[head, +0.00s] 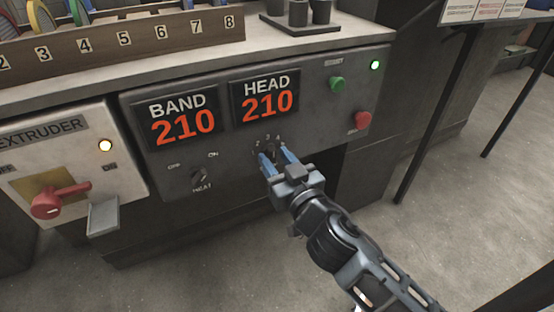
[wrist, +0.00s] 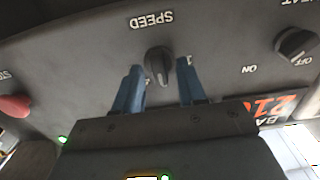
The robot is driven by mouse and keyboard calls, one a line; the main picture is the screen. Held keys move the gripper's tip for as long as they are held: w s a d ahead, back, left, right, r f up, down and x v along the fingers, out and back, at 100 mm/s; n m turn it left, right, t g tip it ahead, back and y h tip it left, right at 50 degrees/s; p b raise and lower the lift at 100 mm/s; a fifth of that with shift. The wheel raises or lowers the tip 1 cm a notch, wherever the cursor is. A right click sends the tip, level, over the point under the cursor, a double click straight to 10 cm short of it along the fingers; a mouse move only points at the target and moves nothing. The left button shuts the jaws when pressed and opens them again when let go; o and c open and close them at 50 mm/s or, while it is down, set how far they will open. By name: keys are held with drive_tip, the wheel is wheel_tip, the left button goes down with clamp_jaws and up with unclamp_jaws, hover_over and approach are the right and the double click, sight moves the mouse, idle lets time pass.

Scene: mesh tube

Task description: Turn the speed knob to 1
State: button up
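The speed knob (wrist: 159,62) is a small dark dial under the word SPEED, which appears upside down in the wrist view. Its light pointer mark faces down in that view, towards the middle of the scale. The numeral 1 shows to its right; some other numerals are hidden behind my fingers. In the head view the knob (head: 271,151) is partly covered, with 2, 3 and 4 above it. My gripper (wrist: 161,78) is open, its two blue fingers on either side of the knob with gaps showing. In the head view my gripper (head: 276,157) reaches the panel from the lower right.
The heat knob (head: 199,176) is left of the speed knob. The BAND display (head: 184,117) and HEAD display (head: 265,101) read 210. A green button (head: 337,84) and red button (head: 363,120) are to the right. A red-handled switch (head: 58,200) is far left.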

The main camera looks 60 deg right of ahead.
clamp_jaws()
drive_tip(key=shift+n, duration=0.4)
drive_tip(key=n, duration=0.7)
drive_tip(key=shift+a, duration=0.15)
drive_tip(key=n, duration=0.4)
drive_tip(key=shift+w+n+p, duration=0.1)
drive_tip(key=shift+n+p, duration=0.3)
drive_tip(key=shift+f+n+p, duration=0.1)
drive_tip(key=shift+n+p, duration=0.2)
drive_tip(key=shift+n, duration=1.4)
drive_tip(key=shift+a, duration=0.1)
